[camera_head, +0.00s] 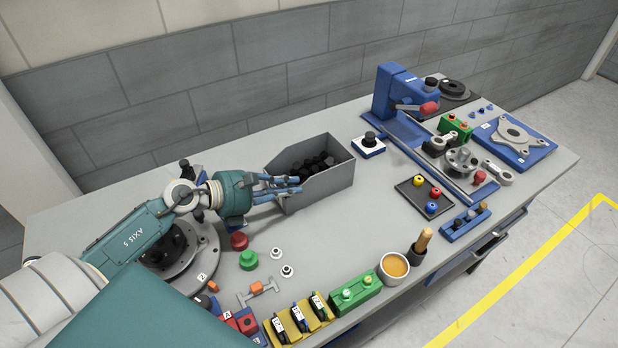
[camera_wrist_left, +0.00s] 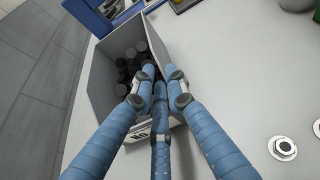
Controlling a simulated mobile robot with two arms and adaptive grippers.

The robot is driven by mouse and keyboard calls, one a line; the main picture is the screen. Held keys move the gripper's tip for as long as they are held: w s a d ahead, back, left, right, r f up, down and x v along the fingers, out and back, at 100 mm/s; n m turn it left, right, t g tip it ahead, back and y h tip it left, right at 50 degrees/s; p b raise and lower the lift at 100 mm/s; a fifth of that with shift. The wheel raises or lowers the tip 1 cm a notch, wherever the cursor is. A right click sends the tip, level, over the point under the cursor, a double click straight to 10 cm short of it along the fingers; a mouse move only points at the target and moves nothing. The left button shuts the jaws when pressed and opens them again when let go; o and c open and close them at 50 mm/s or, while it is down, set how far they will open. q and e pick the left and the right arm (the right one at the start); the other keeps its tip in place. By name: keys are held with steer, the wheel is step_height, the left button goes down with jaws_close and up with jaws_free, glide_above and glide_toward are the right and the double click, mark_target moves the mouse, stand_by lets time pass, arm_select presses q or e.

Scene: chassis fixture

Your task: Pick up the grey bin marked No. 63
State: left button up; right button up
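The grey bin (camera_head: 325,188) stands on the table, open at the top, with dark round parts (camera_head: 312,165) inside. In the left wrist view the bin (camera_wrist_left: 98,80) shows a partly covered white label (camera_wrist_left: 137,136) on its near wall; its number is not readable. My left gripper (camera_head: 290,185) has its blue fingers at the bin's near-left end. In the left wrist view the fingers (camera_wrist_left: 162,82) reach over the near wall, tips close together by the dark parts. Whether they clamp the wall is not clear. My right gripper is not in view.
Red (camera_head: 239,241) and green (camera_head: 248,260) knobs and two small nuts (camera_head: 287,271) lie in front of the bin. A blue press (camera_head: 393,90) and a small blue-white block (camera_head: 368,145) stand right of it. The table between bin and cup (camera_head: 393,268) is clear.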

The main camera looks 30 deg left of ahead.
mark_target(321, 190)
arm_select(q)
steer(key=x, duration=0.2)
steer(key=p+x, duration=0.1)
steer(key=x, duration=0.1)
steer(key=shift+w+d+r, duration=0.1)
steer(key=shift+w, duration=0.25)
steer(key=shift+w+d+f, duration=0.25)
steer(key=shift+w+d, duration=0.05)
steer(key=shift+w, duration=0.05)
steer(key=p+x, duration=0.1)
steer(key=x, duration=0.3)
steer(key=shift+w+f, duration=0.15)
steer(key=shift+w, duration=0.05)
steer(key=shift+w+d+f, duration=0.15)
steer(key=shift+w+d, duration=0.05)
steer(key=shift+d, duration=0.05)
steer(key=shift+s, duration=0.1)
jaws_close()
steer(key=shift+a, duration=0.1)
steer(key=shift+r, duration=0.25)
